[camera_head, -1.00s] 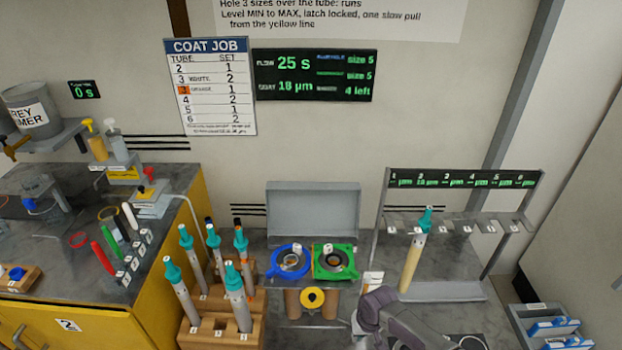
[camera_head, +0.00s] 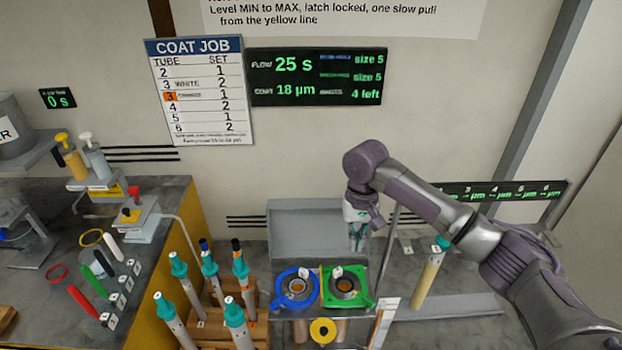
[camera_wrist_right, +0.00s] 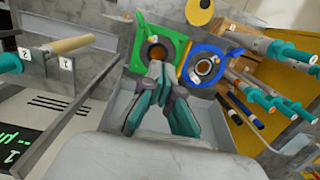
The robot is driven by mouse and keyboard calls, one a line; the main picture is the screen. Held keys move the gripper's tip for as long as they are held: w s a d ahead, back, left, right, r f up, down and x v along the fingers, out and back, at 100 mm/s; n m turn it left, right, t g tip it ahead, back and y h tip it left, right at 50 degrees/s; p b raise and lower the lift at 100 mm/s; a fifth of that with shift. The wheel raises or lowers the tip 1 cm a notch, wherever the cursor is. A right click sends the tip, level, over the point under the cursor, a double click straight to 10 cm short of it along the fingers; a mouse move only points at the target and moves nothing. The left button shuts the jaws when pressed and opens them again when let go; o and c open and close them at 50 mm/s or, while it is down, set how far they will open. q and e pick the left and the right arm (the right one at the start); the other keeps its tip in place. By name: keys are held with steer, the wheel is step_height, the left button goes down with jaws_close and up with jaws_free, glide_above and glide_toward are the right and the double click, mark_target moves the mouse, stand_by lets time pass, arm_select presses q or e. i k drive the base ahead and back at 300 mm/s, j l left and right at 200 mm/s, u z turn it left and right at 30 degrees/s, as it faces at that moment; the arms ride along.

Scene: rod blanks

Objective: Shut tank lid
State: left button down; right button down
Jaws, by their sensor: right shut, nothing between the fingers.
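The tank lid (camera_head: 305,228) is a grey panel standing open and upright behind the tank. In front of it are a blue ring (camera_head: 296,288) and a green square collar (camera_head: 347,287), each with a round opening. My right gripper (camera_head: 357,246) is at the right part of the lid, above and behind the green collar, pointing down. In the right wrist view its teal-tipped fingers (camera_wrist_right: 163,112) are shut and empty in front of the lid panel, with the green collar (camera_wrist_right: 140,42) and blue ring (camera_wrist_right: 204,66) beyond. Contact with the lid cannot be told. My left gripper is out of view.
A wooden rack (camera_head: 215,325) with several teal-capped rods stands left of the tank. A yellow round knob (camera_head: 322,330) sits at the tank's front.

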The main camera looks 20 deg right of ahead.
mark_target(297, 227)
steer(key=i, duration=1.05)
